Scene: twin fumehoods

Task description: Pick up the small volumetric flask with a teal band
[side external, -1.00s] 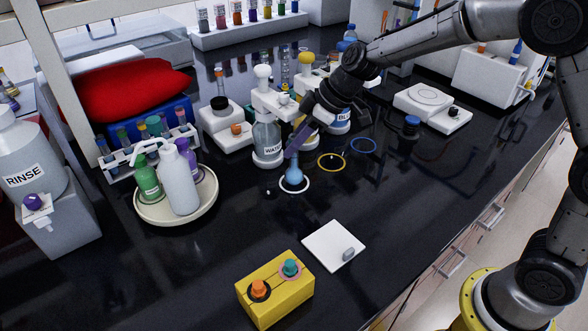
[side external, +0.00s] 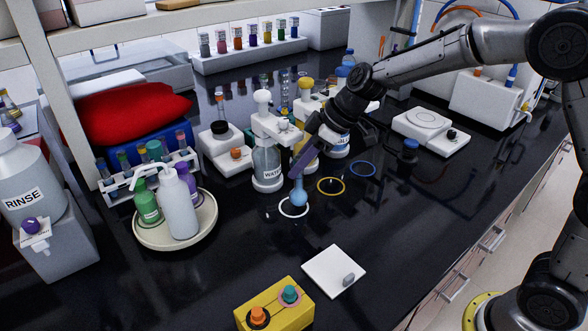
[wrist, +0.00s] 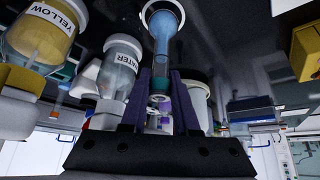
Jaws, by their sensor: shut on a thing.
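The small volumetric flask (side external: 299,197) has a round bulb of light blue liquid. It appears at or just above a white ring (side external: 286,213) on the black bench. My gripper (side external: 299,172) comes down from the upper right with its purple fingers shut on the flask's neck. In the wrist view, the flask (wrist: 163,32) extends up from between the purple fingers of my gripper (wrist: 165,78), its bulb near the white ring (wrist: 147,10). A dark teal part shows on the neck by the fingertips.
The WATER bottle (side external: 267,170) stands close left of the flask. A yellow ring (side external: 331,193) and a blue ring (side external: 362,169) lie to the right. A white pad (side external: 325,271) and yellow block (side external: 272,303) lie in front. The bench between is clear.

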